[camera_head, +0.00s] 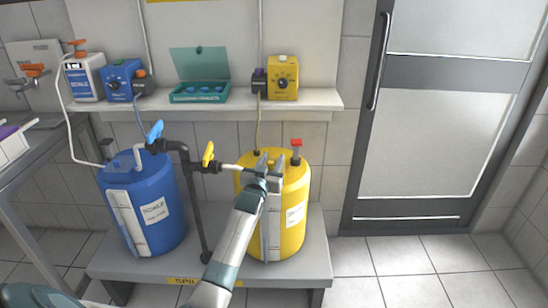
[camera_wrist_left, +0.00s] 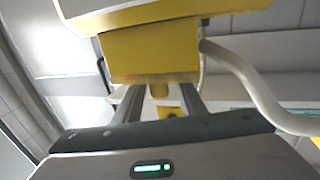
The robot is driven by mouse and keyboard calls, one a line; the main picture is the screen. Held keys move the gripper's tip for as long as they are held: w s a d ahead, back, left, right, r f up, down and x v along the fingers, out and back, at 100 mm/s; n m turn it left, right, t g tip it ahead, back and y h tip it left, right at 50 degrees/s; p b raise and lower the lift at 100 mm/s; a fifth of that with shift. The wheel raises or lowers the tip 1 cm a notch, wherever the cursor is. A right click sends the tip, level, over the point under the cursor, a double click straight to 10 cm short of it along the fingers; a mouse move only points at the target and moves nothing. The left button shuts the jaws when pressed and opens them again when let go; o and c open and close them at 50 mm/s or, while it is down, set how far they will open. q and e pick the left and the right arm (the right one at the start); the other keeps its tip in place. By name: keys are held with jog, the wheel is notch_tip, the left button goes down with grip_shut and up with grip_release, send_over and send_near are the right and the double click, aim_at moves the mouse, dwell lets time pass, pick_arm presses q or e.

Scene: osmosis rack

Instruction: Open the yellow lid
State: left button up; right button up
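The yellow barrel (camera_head: 292,215) stands upright on the low grey bench, with a white label and a red-capped piece (camera_head: 296,150) on its top. My left gripper (camera_head: 270,168) is over the front of the barrel's top and hides part of it. In the left wrist view, the gripper's two fingers (camera_wrist_left: 160,100) are apart. A yellow block (camera_wrist_left: 150,50) covers their tips, and a smaller yellow piece shows between them. I cannot tell whether either yellow part is the lid, or whether the fingers touch it. My right gripper is not in view.
A blue barrel (camera_head: 160,210) stands left of the yellow one. A dark pipe (camera_head: 195,200) with a yellow valve handle (camera_head: 208,154) rises between them. A shelf (camera_head: 230,100) above carries pumps and a teal box (camera_head: 200,92). The floor on the right is clear.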

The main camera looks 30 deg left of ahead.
pick_arm(q)
jog(key=shift+x, duration=1.1)
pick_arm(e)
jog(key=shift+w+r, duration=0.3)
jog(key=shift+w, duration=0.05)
pick_arm(q)
jog(key=c, duration=0.9)
grip_shut()
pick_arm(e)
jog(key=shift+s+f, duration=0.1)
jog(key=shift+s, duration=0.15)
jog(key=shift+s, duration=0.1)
